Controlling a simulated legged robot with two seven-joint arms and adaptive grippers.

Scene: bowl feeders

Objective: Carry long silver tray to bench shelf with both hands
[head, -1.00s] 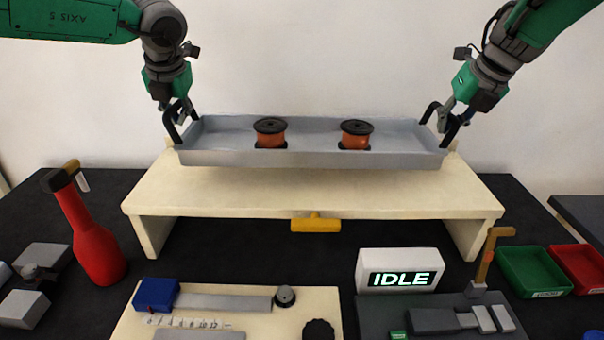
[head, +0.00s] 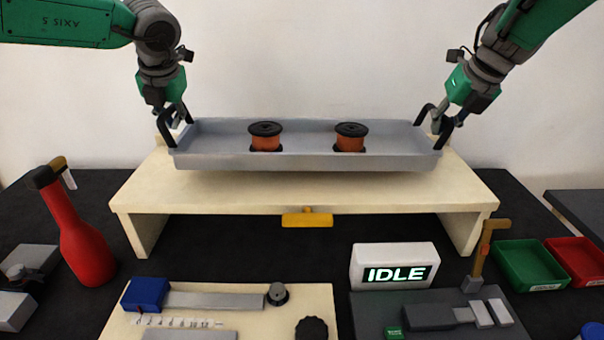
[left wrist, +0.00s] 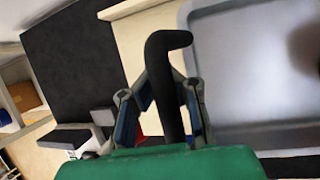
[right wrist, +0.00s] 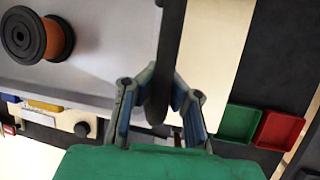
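The long silver tray (head: 300,162) is level over the pale wooden bench shelf (head: 300,192), with a soft shadow beneath it; I cannot tell whether it touches the shelf. Two copper-coloured spools with black flanges, a left spool (head: 265,141) and a right spool (head: 350,142), stand upright in it. My left gripper (head: 176,118) is shut on the black handle at the tray's left end; the handle (left wrist: 166,75) shows between its fingers in the left wrist view. My right gripper (head: 437,116) is shut on the right-end handle, also between the fingers in the right wrist view (right wrist: 160,95).
A red bottle (head: 82,245) stands left of the shelf. In front are an IDLE display (head: 393,255), a pale fixture board (head: 250,322), and a green bin (head: 530,265) and red bin (head: 580,260) at right.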

